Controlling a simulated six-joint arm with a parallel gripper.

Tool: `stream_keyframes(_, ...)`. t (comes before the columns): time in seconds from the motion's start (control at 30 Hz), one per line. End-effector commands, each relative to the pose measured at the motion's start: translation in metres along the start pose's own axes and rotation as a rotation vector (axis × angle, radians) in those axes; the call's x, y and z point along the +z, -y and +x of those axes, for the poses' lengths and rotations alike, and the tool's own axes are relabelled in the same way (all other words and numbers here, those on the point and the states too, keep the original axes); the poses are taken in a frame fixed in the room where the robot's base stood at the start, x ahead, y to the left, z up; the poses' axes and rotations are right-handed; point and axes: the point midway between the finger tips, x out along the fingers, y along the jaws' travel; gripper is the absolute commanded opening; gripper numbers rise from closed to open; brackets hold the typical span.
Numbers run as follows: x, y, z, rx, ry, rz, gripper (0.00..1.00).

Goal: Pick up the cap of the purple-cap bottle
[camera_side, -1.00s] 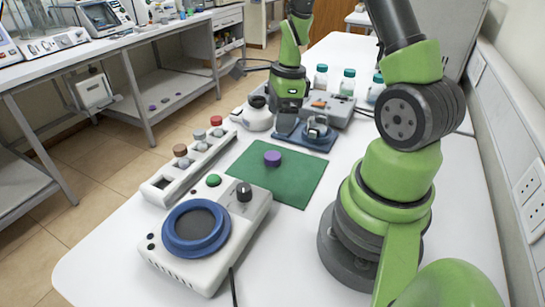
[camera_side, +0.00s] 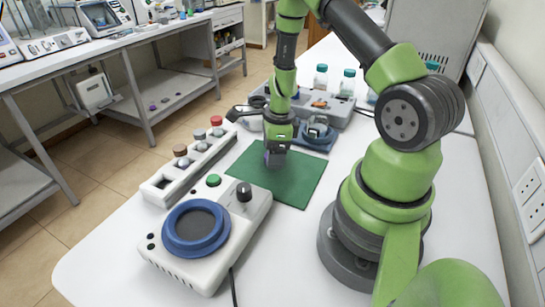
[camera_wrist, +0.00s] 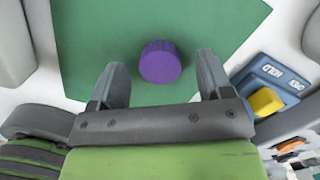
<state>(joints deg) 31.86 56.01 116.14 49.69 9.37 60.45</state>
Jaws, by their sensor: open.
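The purple cap (camera_wrist: 160,62) lies on the green mat (camera_wrist: 95,30) in the wrist view, between and slightly ahead of the two fingertips. My gripper (camera_wrist: 158,78) is open and empty, with its fingers on either side of the cap and a gap to each. In the side view my gripper (camera_side: 275,158) points down over the back part of the green mat (camera_side: 300,187). It hides most or all of the cap there. I cannot tell the exact height of the fingertips above the mat.
A white device with a blue ring (camera_side: 168,236) stands in front. A blue holder (camera_side: 325,143) and a grey tray (camera_side: 340,112) are behind. Clear bottles (camera_side: 347,80) stand farther back.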

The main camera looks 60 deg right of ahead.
Motion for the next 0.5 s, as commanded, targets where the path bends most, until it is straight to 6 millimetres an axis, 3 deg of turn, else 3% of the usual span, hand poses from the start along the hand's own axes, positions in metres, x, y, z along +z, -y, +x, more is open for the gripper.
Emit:
stream_keyframes(0.37,-0.0003,0.0002,0.006,-0.001,-0.002,-0.001,0.73)
stream_keyframes(0.5,-0.0003,0.0002,0.0058,-0.001,-0.001,-0.001,0.43)
